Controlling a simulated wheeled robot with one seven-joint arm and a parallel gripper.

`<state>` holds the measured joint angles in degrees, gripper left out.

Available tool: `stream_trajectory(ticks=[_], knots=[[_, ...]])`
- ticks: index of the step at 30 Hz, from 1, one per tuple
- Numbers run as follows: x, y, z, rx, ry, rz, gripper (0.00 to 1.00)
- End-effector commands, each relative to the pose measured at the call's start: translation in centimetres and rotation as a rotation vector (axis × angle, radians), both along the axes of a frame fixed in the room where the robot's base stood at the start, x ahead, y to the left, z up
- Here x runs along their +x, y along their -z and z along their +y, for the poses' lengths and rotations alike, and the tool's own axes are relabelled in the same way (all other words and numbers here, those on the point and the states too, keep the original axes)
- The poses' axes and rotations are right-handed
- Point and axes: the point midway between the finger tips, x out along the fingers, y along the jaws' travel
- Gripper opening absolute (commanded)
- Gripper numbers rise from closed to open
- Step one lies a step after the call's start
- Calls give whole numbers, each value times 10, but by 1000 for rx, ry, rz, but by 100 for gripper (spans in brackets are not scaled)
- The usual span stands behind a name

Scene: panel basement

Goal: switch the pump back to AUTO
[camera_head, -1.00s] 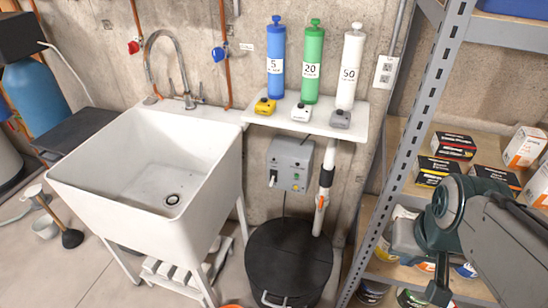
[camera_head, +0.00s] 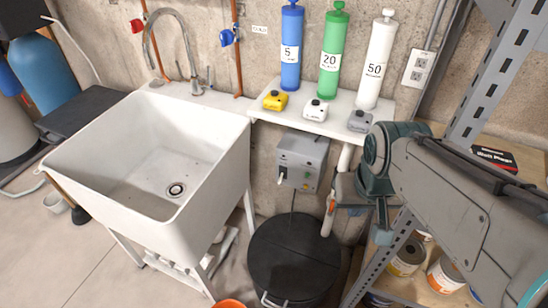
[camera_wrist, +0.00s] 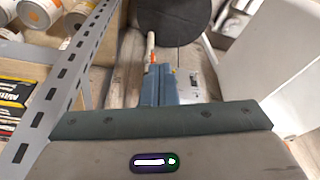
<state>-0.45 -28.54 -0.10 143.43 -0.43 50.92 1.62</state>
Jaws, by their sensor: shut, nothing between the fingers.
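The grey pump control box (camera_head: 302,160) is on the concrete wall below the white shelf, right of the sink. A pale switch lever (camera_head: 282,178) is at its lower left, with small lamps or buttons on its front. I cannot read the switch labels. My gripper (camera_head: 338,190) is shut and empty, right of the box and close to the white pipe, apart from the switch. In the wrist view my shut fingers (camera_wrist: 165,85) point towards the wall, with part of the box (camera_wrist: 195,75) beside them. The switch is not clear there.
The white sink (camera_head: 150,165) is at left. A black sump lid (camera_head: 293,262) lies below the box. The white pipe (camera_head: 329,218) rises beside my gripper. A grey metal rack (camera_head: 490,75) is at right. Filters and small sensors stand on the shelf (camera_head: 262,113).

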Motion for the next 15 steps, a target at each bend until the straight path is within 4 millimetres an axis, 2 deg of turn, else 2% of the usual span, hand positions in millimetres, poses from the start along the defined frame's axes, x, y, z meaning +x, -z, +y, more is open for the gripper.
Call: stream_trajectory(ticks=[5, 8, 15], knots=[[11, 17, -3, -34, -24, 55, 0], [25, 37, -7, -86, -57, 123, 0], [72, 96, -26, -290, -143, 314, 0]])
